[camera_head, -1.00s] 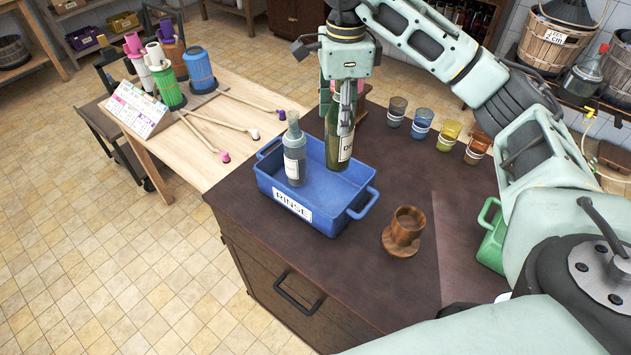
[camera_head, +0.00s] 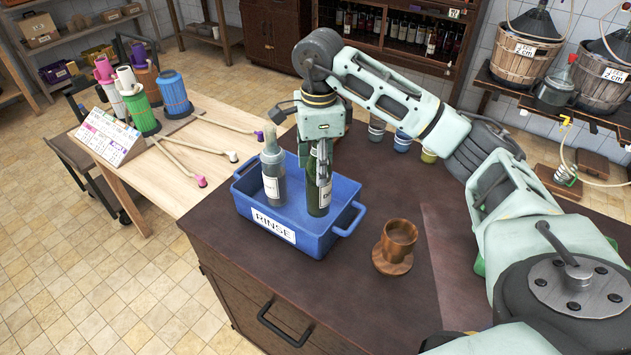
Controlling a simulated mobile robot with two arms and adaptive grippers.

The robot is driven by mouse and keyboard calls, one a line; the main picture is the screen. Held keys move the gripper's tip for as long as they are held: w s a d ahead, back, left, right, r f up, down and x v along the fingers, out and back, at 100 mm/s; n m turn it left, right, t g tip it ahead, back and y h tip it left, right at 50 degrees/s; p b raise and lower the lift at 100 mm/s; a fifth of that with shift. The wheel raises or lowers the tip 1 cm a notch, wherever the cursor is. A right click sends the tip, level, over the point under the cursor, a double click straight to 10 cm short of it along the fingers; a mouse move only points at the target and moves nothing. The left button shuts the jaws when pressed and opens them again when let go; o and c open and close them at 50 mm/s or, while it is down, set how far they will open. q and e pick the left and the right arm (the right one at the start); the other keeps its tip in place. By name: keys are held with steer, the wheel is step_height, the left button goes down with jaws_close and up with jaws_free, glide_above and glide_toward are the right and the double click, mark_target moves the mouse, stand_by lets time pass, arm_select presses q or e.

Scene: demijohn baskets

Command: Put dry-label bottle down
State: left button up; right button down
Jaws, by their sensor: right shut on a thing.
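My right gripper (camera_head: 321,165) points down and is shut on a dark green bottle (camera_head: 318,198) with a white label. The bottle is upright at the right part of the blue bin (camera_head: 283,234) marked RINSE, its lower end inside the bin's rim. The label is partly covered by the gripper finger and its full text cannot be read. Whether the bottle's base touches the bin floor cannot be told. A grey bottle (camera_head: 272,172) with a white label stands in the bin to the left. My left gripper is not in view.
A wooden cup on a saucer (camera_head: 393,262) stands right of the bin on the dark counter (camera_head: 350,310). Several small coloured cups (camera_head: 402,140) stand behind my right arm. A light wooden table (camera_head: 190,155) with coloured spools adjoins at the left.

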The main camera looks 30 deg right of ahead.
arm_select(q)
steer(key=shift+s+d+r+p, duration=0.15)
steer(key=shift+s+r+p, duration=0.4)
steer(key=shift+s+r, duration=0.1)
arm_select(e)
step_height(320, 180, down, 4)
steer(key=shift+f, duration=0.2)
steer(key=shift+f, duration=0.25)
steer(key=c, duration=1)
jaws_free()
steer(key=shift+r, duration=0.1)
steer(key=shift+c, duration=0.2)
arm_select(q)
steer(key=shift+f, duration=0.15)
